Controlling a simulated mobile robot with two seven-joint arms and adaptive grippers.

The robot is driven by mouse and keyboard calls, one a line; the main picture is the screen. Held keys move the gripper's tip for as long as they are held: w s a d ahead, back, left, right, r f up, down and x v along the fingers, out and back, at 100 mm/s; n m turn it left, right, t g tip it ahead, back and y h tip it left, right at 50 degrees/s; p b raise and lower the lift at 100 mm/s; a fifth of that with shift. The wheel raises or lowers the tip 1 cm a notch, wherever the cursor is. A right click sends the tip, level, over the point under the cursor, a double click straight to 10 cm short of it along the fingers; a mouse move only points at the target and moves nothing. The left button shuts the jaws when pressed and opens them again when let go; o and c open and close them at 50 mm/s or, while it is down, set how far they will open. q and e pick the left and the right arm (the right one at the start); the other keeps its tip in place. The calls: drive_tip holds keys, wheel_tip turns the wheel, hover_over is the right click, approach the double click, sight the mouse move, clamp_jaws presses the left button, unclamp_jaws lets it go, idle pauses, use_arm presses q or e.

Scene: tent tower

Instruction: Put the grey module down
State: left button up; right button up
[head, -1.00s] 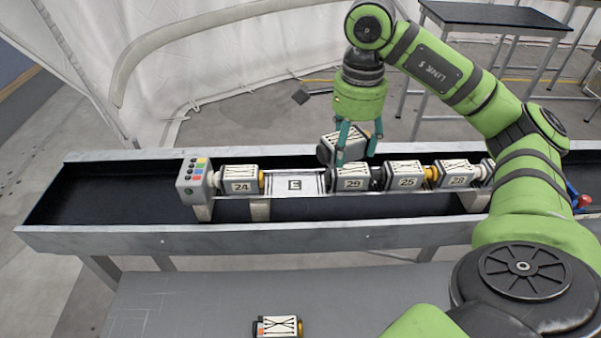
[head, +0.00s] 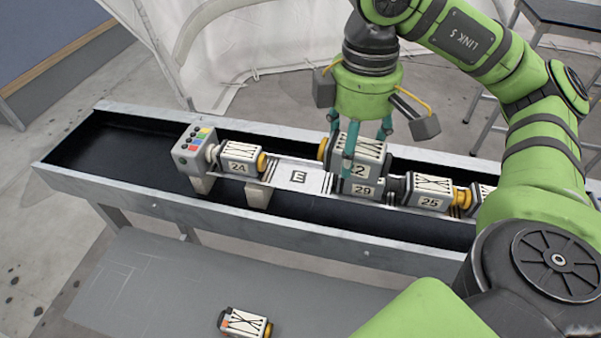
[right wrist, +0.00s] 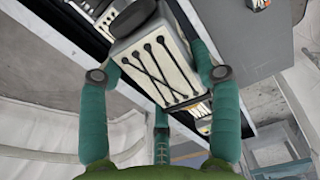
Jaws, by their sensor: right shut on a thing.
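My right gripper (head: 360,132) is shut on the grey module (head: 366,149), which has a pale top with black crossed lines and a yellow end knob on its left. Its front label is partly covered by a finger; a 2 shows. In the head view it appears just above and behind module 29 (head: 362,189); I cannot tell whether they touch. The right wrist view shows the module (right wrist: 158,70) between the gripper's teal fingers. To the left, an empty white plate marked E (head: 299,177) lies on the rail between modules 24 (head: 240,160) and 29. My left gripper is out of view.
Module 25 (head: 430,190) and another module (head: 484,196) sit right of 29. A grey box with coloured buttons (head: 194,148) stands at the rail's left end. The black trough (head: 110,140) is empty at left. Another module (head: 244,322) lies on the grey lower surface.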

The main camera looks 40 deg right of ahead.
drive_tip(key=shift+n, duration=0.4)
drive_tip(key=shift+w+a+f, duration=0.1)
drive_tip(key=shift+w+f, duration=0.1)
hover_over(297, 173)
wheel_tip(297, 173, down, 6)
drive_tip(key=shift+s+f, duration=0.1)
drive_tip(key=shift+s, duration=0.05)
drive_tip(key=shift+f+p, duration=0.15)
drive_tip(key=shift+p, duration=0.15)
wheel_tip(297, 173, down, 4)
drive_tip(key=shift+r+p, duration=0.1)
drive_tip(key=shift+p, duration=0.4)
drive_tip(key=shift+w+f+b, duration=0.2)
drive_tip(key=shift+f+b, duration=0.1)
drive_tip(key=shift+f, duration=0.05)
drive_tip(key=o, duration=1.6)
drive_tip(key=shift+c, duration=0.2)
